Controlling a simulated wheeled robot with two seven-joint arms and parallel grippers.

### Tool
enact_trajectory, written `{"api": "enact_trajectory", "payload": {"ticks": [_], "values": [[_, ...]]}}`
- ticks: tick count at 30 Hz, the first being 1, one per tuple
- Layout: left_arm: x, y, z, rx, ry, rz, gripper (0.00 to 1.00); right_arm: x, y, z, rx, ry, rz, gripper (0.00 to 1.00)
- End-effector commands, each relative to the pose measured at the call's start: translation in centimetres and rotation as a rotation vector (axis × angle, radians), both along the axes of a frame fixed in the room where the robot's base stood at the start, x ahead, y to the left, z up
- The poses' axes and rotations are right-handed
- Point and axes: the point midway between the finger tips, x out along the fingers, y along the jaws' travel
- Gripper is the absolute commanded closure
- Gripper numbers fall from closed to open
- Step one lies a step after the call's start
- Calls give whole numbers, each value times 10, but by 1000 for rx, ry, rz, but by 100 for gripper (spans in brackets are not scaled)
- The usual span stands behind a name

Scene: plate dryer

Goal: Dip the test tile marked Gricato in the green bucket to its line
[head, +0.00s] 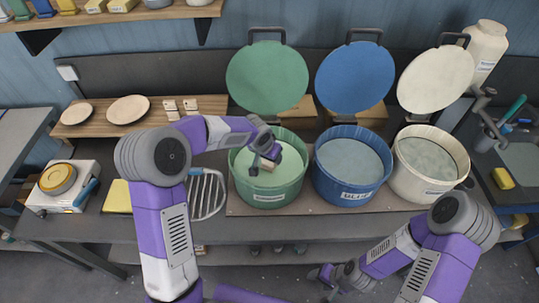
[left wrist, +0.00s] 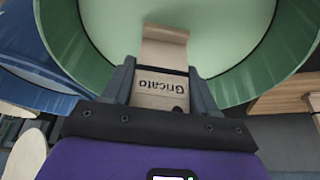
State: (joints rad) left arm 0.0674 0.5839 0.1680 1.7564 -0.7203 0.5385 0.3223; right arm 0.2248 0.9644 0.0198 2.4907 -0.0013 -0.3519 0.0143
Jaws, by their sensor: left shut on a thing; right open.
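The green bucket (head: 269,196) stands open on the bench, its green lid (head: 267,77) raised behind it, with pale green liquid inside. My left gripper (head: 265,163) is inside its rim, shut on the tan test tile. In the left wrist view the tile (left wrist: 158,100) is marked "Gricato" and sits between the fingers (left wrist: 160,72). A dark line crosses it above the label, and its bent far end lies over the pale green liquid. I cannot tell whether that end touches the liquid. My right gripper (head: 325,275) is open and empty, low in front of the bench.
A blue bucket (head: 350,193) and a cream bucket (head: 425,188) stand open to the right, lids raised. A wire rack (head: 207,196) is left of the green bucket. Farther left are a yellow sponge (head: 117,196) and a white scale (head: 65,200). A wooden board (head: 95,126) holds two plates.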

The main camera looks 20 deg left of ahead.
Motion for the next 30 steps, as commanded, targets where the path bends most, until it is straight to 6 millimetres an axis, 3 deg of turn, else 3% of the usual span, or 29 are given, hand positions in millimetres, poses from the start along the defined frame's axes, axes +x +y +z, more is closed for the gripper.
{"api": "enact_trajectory", "payload": {"ticks": [30], "values": [[0, 0, -53, 0, 0, 0, 76, 0, 0, -50, 0, 0, 0, 41]]}}
